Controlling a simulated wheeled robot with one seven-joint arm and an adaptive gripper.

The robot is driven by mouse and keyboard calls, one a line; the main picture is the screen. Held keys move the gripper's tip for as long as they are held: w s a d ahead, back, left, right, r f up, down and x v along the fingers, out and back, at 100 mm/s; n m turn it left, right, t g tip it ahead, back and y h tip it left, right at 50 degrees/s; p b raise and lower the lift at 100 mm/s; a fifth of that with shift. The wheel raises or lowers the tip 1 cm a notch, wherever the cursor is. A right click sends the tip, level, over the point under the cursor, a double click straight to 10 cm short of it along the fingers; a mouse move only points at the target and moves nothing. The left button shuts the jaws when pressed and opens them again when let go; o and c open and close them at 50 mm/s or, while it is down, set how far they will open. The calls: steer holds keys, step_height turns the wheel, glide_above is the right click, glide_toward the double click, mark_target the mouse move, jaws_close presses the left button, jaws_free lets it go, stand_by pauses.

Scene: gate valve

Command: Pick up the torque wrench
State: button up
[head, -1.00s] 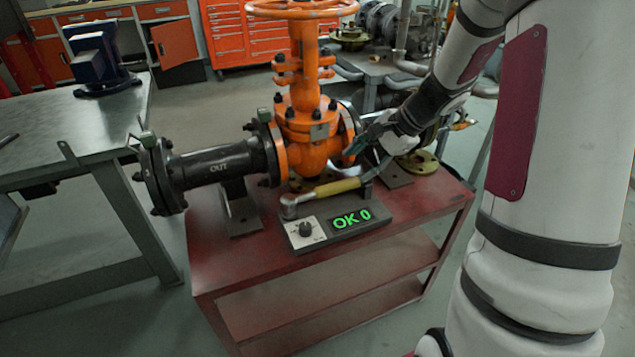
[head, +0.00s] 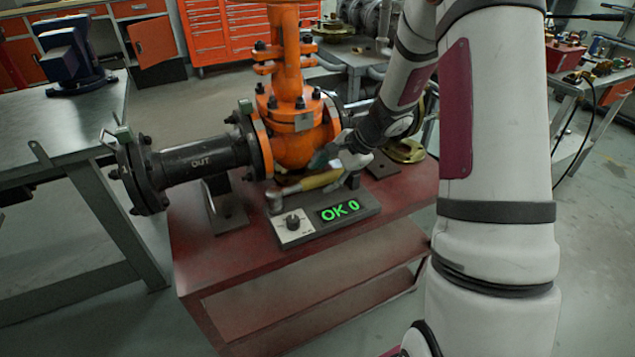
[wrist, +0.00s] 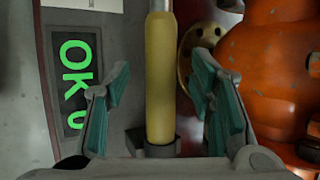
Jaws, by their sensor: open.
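The torque wrench has a yellow handle and a metal head. In the head view the torque wrench (head: 308,184) lies along the back of a grey tester with a green "OK 0" display (head: 340,211). Its head is at the left end, by the dial. In the wrist view the yellow handle (wrist: 160,80) runs upright between the two teal-padded fingers of my gripper (wrist: 160,108). The fingers are open, one on each side, with gaps to the handle. The handle's lower end sits at a dark holder (wrist: 155,148). In the head view my gripper (head: 328,160) partly covers the handle's right end.
An orange gate valve (head: 295,130) with a black "OUT" pipe (head: 200,162) stands close behind the wrench on a red cart (head: 300,252). In the wrist view the orange valve body (wrist: 270,70) is near the right finger. A grey workbench (head: 60,125) stands at left.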

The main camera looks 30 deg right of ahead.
mark_target(321, 176)
steer(key=x, duration=0.3)
steer(key=shift+w+a+f+b, duration=0.1)
steer(key=shift+f+b, duration=0.05)
steer(key=shift+b, duration=0.15)
jaws_close()
steer(key=shift+r, duration=0.25)
